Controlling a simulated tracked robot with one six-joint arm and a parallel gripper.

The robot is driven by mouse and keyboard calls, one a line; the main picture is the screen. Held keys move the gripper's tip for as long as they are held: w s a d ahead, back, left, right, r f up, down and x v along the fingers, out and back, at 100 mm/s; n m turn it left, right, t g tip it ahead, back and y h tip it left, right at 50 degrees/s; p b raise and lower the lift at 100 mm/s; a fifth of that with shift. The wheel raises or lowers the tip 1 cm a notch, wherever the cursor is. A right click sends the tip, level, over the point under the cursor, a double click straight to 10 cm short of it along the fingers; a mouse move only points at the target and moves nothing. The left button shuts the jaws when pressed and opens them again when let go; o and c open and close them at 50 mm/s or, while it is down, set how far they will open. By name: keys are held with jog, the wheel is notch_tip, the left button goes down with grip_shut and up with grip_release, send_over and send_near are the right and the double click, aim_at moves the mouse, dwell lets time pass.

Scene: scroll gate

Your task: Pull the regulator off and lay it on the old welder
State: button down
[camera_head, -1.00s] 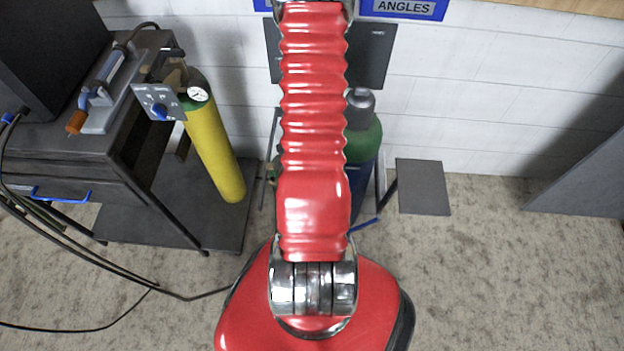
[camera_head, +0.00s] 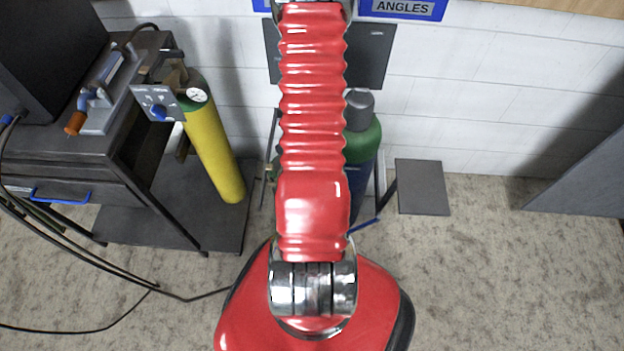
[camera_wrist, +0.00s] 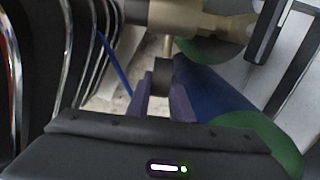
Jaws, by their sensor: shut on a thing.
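In the wrist view my gripper (camera_wrist: 163,88) has its purple fingers shut around a short dark round piece (camera_wrist: 161,69). A thin brass stem rises from this piece to the brass regulator body (camera_wrist: 176,13), whose top is cut off by the frame. The green and blue cylinder (camera_wrist: 210,88) is close behind and to the right; I cannot tell whether the regulator is joined to it. In the head view my red arm hides the gripper and regulator. A dark box (camera_head: 45,40) on the left cart may be the old welder; I cannot be sure.
The left cart (camera_head: 60,140) also carries a torch on a grey tray (camera_head: 105,107) and a control panel with a blue knob (camera_head: 157,103). A yellow cylinder (camera_head: 212,150) with a gauge stands beside it. The green-topped cylinder (camera_head: 362,145) stands behind my arm. Cables cross the floor at left.

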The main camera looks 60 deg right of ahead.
jog(key=shift+s+a, duration=0.3)
jog(key=shift+a, duration=0.45)
jog(key=shift+s+a, duration=0.25)
jog(key=shift+a, duration=0.45)
jog(key=shift+s+a, duration=0.3)
jog(key=shift+a, duration=0.45)
dwell(0.5)
jog(key=shift+w, duration=0.1)
jog(key=w+n, duration=0.2)
jog(key=w, duration=0.1)
jog(key=w+a+r+n, duration=0.1)
jog(key=w+n, duration=0.4)
jog(key=w, duration=0.2)
jog(key=shift+w+a+r+n, duration=0.1)
jog(key=shift+a+r+n, duration=0.2)
jog(key=shift+a+r, duration=0.1)
jog(key=w+a+r+n, duration=0.3)
jog(key=w+a+n, duration=0.4)
jog(key=w, duration=0.4)
jog(key=w+a+r+n, duration=0.3)
jog(key=w+a+n, duration=0.4)
jog(key=a, duration=0.3)
jog(key=w+a+r+n, duration=0.3)
jog(key=w+a+n, duration=0.3)
jog(key=a+n, duration=0.3)
jog(key=shift+w+a+r+n, duration=0.4)
jog(key=shift+a, duration=0.5)
jog(key=shift+s, duration=0.1)
